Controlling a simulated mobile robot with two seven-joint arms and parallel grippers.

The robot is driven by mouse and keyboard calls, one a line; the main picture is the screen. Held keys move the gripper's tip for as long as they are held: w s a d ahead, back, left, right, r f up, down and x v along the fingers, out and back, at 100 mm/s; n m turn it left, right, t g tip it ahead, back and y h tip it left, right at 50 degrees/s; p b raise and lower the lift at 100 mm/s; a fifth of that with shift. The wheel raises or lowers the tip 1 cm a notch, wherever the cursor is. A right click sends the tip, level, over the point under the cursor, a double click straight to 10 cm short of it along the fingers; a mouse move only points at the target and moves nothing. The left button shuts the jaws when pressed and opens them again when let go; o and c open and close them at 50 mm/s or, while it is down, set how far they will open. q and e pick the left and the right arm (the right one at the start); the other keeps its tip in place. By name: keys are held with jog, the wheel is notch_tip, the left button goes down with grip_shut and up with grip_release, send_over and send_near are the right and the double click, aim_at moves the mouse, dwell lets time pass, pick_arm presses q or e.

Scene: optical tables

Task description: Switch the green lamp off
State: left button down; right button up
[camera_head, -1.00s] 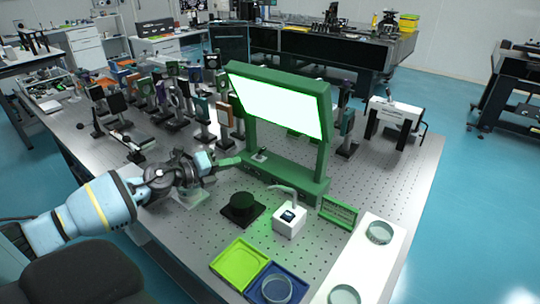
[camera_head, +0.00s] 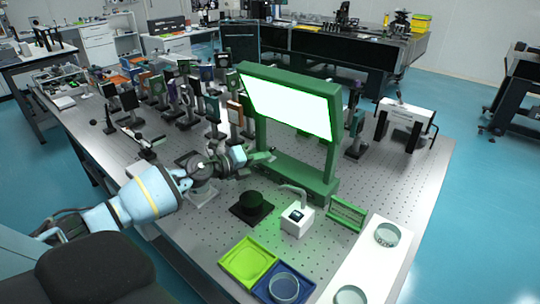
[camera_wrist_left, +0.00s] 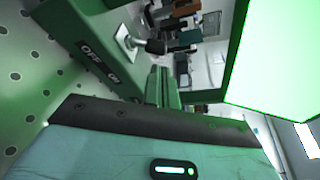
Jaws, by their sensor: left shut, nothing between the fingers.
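The green lamp (camera_head: 292,180) stands on the perforated table with its big panel (camera_head: 290,105) glowing white. The lit panel also shows in the left wrist view (camera_wrist_left: 275,60). There, a toggle switch (camera_wrist_left: 128,40) with a dark lever sits on the green base beside an "OFF" and "ON" label (camera_wrist_left: 98,62). My left gripper (camera_head: 268,156) is shut and empty at the left part of the lamp's base, and largely hides the switch in the head view. Its green fingers (camera_wrist_left: 164,85) appear close to the lever; I cannot tell whether they touch. My right gripper is out of view.
A black round knob-like object (camera_head: 252,202) and a white box with a spout (camera_head: 297,219) stand in front of the lamp. Green (camera_head: 247,262) and blue (camera_head: 284,285) trays lie at the front edge. Several optics mounts (camera_head: 186,105) crowd the back left.

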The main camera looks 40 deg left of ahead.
aim_at(270, 166)
pick_arm(q)
jog(key=shift+x, duration=1.6)
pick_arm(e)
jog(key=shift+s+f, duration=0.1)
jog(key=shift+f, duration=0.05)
